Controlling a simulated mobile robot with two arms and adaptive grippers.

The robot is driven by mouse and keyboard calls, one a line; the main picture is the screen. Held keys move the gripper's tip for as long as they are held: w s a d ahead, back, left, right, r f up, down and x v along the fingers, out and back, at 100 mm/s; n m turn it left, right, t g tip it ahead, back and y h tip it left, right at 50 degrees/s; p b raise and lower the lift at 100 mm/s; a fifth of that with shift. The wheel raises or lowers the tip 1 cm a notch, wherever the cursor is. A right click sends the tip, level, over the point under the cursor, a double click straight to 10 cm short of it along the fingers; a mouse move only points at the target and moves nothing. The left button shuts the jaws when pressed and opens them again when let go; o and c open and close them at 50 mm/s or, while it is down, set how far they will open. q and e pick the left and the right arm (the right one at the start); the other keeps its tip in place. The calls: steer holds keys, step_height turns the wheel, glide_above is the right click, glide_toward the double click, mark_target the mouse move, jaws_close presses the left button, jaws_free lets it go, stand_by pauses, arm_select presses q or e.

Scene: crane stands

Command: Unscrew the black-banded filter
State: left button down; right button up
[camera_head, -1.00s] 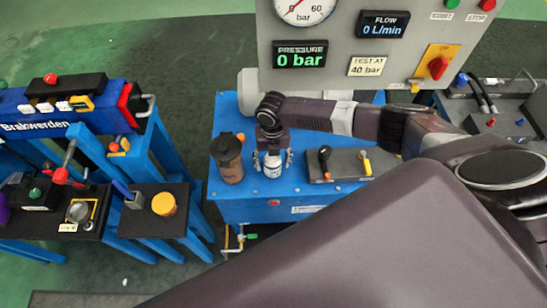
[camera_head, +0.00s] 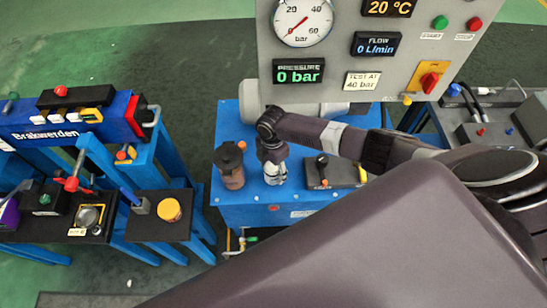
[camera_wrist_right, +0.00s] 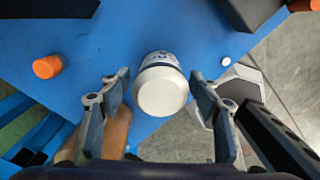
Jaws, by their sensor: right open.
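A white cylindrical filter (camera_head: 275,173) stands on the blue bench (camera_head: 235,213), just below my right gripper (camera_head: 273,158). In the right wrist view the filter (camera_wrist_right: 161,90) shows its round white end and dark print on its side; I cannot make out a black band for certain. My right gripper's two fingers (camera_wrist_right: 158,80) are open, one on each side of the filter, with visible gaps. A brown cylinder with a dark top (camera_head: 229,166) stands to the left of the filter. My left gripper is not in view.
A dark block with a black lever (camera_head: 322,170) sits right of the filter. The grey gauge panel (camera_head: 340,40) rises behind, reading 0 bar and 0 L/min. An orange cap (camera_wrist_right: 47,67) shows on the bench.

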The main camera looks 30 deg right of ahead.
steer(key=shift+m, duration=0.5)
steer(key=m+p, duration=0.2)
steer(key=m, duration=0.1)
steer(key=shift+a+r+m, duration=0.1)
steer(key=shift+r+m, duration=0.05)
steer(key=shift+m, duration=0.95)
steer(key=c, duration=1.3)
steer(key=shift+c, duration=0.2)
